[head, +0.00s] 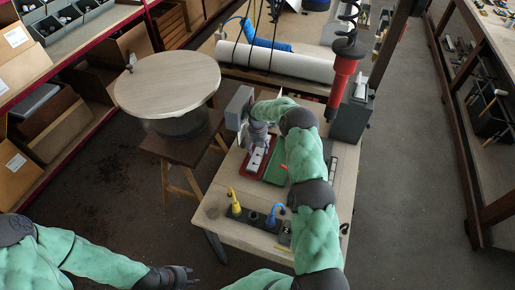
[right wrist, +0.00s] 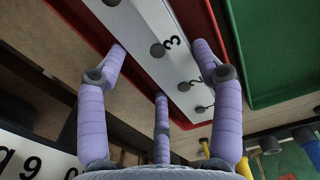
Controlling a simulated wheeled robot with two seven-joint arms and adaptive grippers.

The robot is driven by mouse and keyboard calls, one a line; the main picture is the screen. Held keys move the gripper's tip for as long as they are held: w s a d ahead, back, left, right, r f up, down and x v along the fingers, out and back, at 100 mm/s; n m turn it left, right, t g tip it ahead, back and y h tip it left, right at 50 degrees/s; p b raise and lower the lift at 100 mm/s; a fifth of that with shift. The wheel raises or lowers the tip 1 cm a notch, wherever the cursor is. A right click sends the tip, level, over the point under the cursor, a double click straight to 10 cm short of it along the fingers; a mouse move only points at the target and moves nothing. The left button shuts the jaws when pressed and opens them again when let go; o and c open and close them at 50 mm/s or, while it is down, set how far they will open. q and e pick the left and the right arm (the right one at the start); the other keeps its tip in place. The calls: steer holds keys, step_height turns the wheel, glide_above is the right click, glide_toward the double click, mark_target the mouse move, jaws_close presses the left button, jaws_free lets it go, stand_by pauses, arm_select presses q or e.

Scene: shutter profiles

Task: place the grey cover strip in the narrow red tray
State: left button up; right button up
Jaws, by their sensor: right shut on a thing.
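The light grey strip (right wrist: 160,50) has dark round knobs and a "3" on it. It also shows in the head view (head: 256,161), at the narrow red tray (head: 245,171). In the right wrist view the strip lies lengthwise within the red tray walls (right wrist: 215,20); whether it rests on the floor is unclear. My right gripper (head: 262,143) is over the tray's far end. Its purple fingers (right wrist: 158,62) straddle the strip and are shut on it. My left gripper (head: 180,275) is away at the bottom left, its finger spacing unclear.
A green tray (head: 276,170) stands right beside the red one. A dark block (head: 250,217) with yellow and blue plugs is nearer on the bench. A grey box (head: 238,107) stands at the far left edge. A red tool (head: 342,80) hangs behind.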

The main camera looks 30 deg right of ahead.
mark_target(258, 149)
steer(key=shift+f, duration=0.1)
steer(key=o, duration=1.5)
step_height(258, 149, up, 12)
steer(key=shift+p, duration=0.45)
steer(key=shift+r, duration=0.2)
